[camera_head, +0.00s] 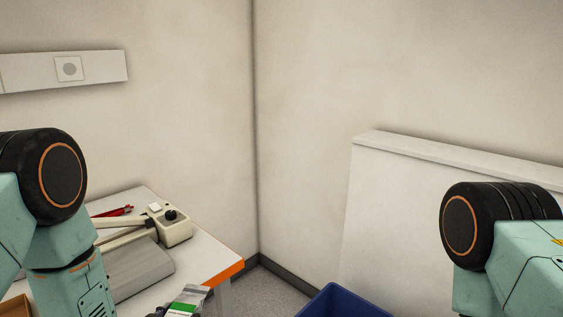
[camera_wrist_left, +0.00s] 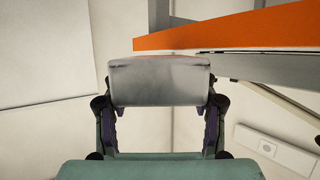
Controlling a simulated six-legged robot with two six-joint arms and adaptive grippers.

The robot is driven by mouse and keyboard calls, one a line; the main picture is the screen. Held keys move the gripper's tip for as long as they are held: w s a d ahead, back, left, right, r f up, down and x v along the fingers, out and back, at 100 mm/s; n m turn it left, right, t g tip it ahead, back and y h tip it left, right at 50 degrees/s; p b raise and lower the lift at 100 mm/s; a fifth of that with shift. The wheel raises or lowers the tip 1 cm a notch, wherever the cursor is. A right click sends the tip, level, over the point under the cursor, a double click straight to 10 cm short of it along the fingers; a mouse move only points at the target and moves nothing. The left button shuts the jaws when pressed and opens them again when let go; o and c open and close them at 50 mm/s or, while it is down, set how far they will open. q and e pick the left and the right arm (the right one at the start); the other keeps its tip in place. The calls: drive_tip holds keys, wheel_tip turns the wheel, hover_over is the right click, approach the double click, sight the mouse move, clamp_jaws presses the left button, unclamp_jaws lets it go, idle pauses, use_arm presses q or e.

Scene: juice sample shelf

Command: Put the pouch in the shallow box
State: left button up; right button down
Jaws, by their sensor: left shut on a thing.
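My left gripper (camera_wrist_left: 161,100) is shut on the pouch (camera_wrist_left: 160,80), which spans between its two fingers in the left wrist view. The pouch looks silver-grey there. In the head view the pouch (camera_head: 188,300), silver with a green band, shows at the bottom edge, beside the table's orange-edged corner; its lower part is cut off. A brown, low-walled box (camera_head: 14,306) shows only in part at the bottom left corner, partly behind my left arm. I cannot tell its depth or contents. My right arm is at the right; its gripper is out of view.
The white table (camera_head: 210,262) has an orange edge (camera_head: 228,272). On it are a cream device (camera_head: 172,226), a grey flat block (camera_head: 138,270) and a red tool (camera_head: 116,211). A blue bin (camera_head: 345,302) stands right of the table. A white panel (camera_head: 400,200) stands against the wall.

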use_arm(q)
drive_tip(key=s+d+f+m+g+h+b, duration=0.1)
drive_tip(key=s+d+m+g+h+b, duration=0.3)
drive_tip(key=s+m+h+b, duration=0.5)
drive_tip(key=shift+s+f+g+b, duration=0.15)
drive_tip(key=shift+s+g+b, duration=0.45)
drive_tip(key=shift+s, duration=0.6)
drive_tip(key=shift+d, duration=0.1)
